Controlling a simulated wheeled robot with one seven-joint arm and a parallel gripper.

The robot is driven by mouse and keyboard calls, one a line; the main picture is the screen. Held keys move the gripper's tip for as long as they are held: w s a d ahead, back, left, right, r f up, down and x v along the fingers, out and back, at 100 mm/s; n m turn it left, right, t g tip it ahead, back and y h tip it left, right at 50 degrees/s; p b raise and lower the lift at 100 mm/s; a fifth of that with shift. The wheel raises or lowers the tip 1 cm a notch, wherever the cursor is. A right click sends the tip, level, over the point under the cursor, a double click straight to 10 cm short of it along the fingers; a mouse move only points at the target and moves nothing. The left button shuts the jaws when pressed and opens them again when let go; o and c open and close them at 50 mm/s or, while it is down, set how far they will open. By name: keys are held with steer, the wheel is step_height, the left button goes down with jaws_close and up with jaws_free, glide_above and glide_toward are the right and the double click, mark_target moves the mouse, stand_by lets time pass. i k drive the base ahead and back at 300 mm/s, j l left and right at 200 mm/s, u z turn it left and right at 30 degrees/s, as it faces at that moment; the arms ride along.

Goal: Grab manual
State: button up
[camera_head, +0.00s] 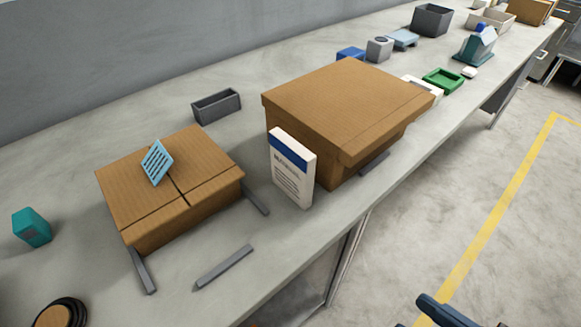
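The manual (292,168) is a thick white booklet with a blue band at the top of its cover and lines of dark print. It stands upright on the grey workbench (300,243), close to the front-left side of a large brown cardboard box (345,105). I cannot tell whether it touches the box. Its printed cover and right edge show; its back is hidden. My gripper is not recognisable in this view, and nothing holds the manual.
A lower cardboard box (205,165) with a light-blue card (157,162) on top stands left of the manual. Grey bars (224,266) lie in front. A dark tray (216,105) lies behind. The floor (440,215) along the bench is mostly clear.

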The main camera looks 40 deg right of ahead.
mark_target(293, 165)
steer(key=z, duration=0.65)
steer(key=k+j+z, duration=0.2)
steer(key=j, duration=0.2)
steer(key=k+j+z, duration=0.15)
steer(key=j, duration=0.2)
steer(key=k+j+z, duration=0.2)
steer(key=k+j, duration=0.1)
steer(key=j, duration=0.15)
steer(key=k+j, duration=0.1)
steer(key=j, duration=0.7)
steer(key=i, duration=0.05)
